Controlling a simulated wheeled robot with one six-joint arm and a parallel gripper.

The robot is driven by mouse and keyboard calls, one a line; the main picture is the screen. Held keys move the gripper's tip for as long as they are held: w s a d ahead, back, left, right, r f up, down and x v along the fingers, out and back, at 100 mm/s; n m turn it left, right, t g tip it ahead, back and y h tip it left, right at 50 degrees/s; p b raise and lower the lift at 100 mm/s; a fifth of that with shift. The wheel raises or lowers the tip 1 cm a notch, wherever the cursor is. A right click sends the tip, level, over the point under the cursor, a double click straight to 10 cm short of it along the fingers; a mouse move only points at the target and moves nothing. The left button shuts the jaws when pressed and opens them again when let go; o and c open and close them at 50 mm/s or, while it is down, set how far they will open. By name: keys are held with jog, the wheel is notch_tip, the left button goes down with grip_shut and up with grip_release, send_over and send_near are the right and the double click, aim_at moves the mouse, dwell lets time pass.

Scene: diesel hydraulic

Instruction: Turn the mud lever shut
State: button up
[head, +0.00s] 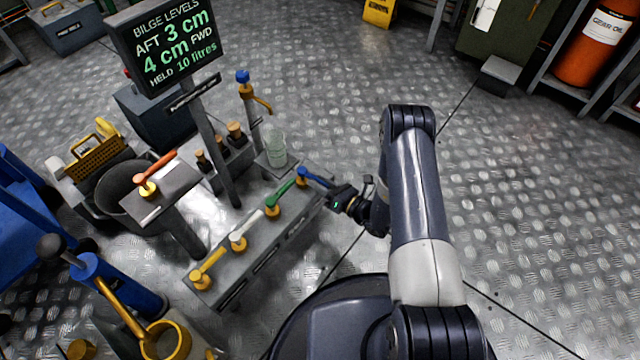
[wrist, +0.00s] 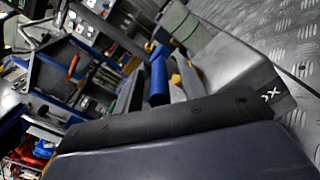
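A grey manifold box (head: 238,272) carries a row of levers: yellow (head: 212,260), white (head: 247,226), green (head: 281,193) and blue (head: 316,178). A separate orange-red lever (head: 158,164) sits on a grey stand to the left. I cannot read which lever is labelled mud. My gripper (head: 338,197) is at the right end of the row, close to the free end of the blue lever. Whether it touches the lever is unclear. In the wrist view the blue lever (wrist: 158,82) shows beyond dark parts of my gripper.
A bilge level screen (head: 165,45) stands behind the row, reading aft 3 cm, fwd 4 cm, held 10 litres. A glass jar (head: 276,150) and a blue-topped tap (head: 244,78) stand behind the blue lever. A blue hand pump (head: 120,285) is at lower left.

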jog(key=shift+w+a, duration=0.1)
jog(key=shift+c, duration=0.3)
grip_shut()
